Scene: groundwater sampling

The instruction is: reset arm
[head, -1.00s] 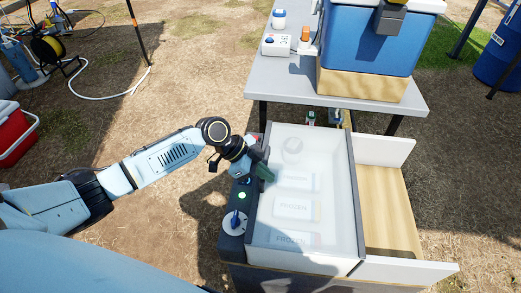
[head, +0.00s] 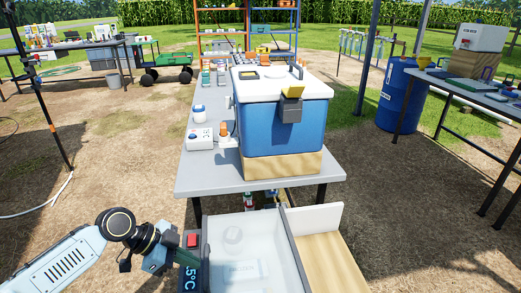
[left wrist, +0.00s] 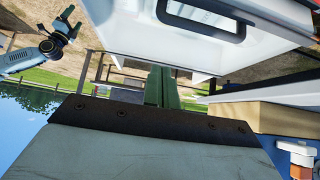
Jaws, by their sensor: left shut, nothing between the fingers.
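My left gripper (head: 188,258) is low in the head view, over the dark control panel (head: 191,283) on the left side of the chest freezer. Its green fingers are shut with nothing between them; they also show in the left wrist view (left wrist: 161,88). I cannot tell whether they touch the panel. A red button (head: 193,240) is just beyond the fingers. The freezer has a frosted clear lid (head: 240,235) with packs faintly visible under it. Another arm, apparently my right one, shows with its gripper (left wrist: 68,22) at the upper left of the left wrist view; its jaw state is unclear.
A grey table (head: 210,186) stands beyond the freezer, with a blue cooler (head: 270,125) on a wooden base and a small white device (head: 199,138). A blue barrel (head: 397,95) and another table stand at the right. Open ground lies left of the grey table.

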